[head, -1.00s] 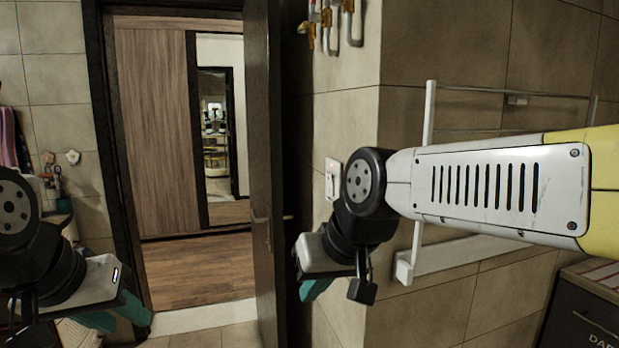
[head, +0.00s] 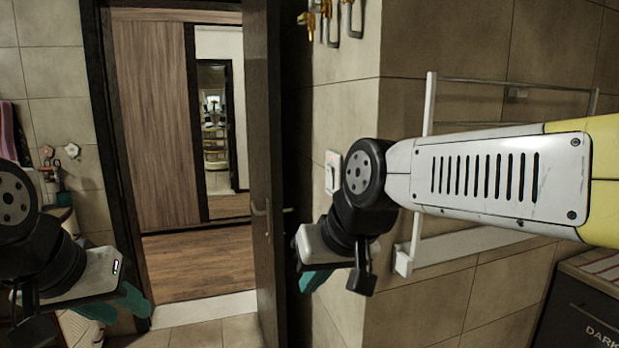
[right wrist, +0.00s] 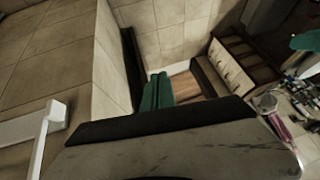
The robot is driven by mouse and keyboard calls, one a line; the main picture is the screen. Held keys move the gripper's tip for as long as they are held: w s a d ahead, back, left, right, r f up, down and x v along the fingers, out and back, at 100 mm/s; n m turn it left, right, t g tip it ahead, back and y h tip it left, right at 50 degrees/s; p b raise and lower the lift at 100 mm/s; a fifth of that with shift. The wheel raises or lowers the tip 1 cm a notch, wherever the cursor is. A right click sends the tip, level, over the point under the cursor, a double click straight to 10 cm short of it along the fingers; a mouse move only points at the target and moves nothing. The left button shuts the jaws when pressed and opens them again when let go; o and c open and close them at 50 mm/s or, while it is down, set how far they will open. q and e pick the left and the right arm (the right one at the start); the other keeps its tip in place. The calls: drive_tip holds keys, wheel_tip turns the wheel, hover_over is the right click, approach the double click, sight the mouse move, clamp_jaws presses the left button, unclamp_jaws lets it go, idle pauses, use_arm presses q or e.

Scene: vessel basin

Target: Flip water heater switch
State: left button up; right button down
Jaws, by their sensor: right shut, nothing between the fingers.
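A small white switch plate (head: 332,172) is on the narrow tiled wall, just left of my right arm's black wrist joint in the head view. It looks upright; its rocker position is too small to tell. My right gripper (head: 314,281) is below the plate, its teal fingers pointing down and left, apart from it. In the right wrist view the right gripper's fingers (right wrist: 158,90) are together with nothing between them. I cannot make out the plate there. My left gripper (head: 124,305) is low at the left, its teal fingers apart and empty, far from the plate.
A white towel rack (head: 429,160) is on the wall behind my right arm. An open dark door (head: 262,170) stands left of the switch wall. Pipes with yellow fittings (head: 328,18) hang above. A dark cabinet (head: 590,305) is at the lower right.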

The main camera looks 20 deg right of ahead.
drive_tip(key=w+d+r+h, duration=0.1)
drive_tip(key=w+r+h, duration=0.1)
drive_tip(key=w+r, duration=0.4)
drive_tip(key=w+d+r+m+h, duration=0.1)
drive_tip(key=w+r+h, duration=0.2)
drive_tip(key=w, duration=1)
drive_tip(key=w+d+r+g+h, duration=0.1)
drive_tip(key=w+r+h, duration=0.2)
drive_tip(key=w+r, duration=0.6)
drive_tip(key=shift+w+d+m, duration=0.4)
drive_tip(key=shift+w, duration=0.45)
approach(327, 179)
drive_tip(key=shift+w+x, duration=0.2)
drive_tip(key=shift+x, duration=1.9)
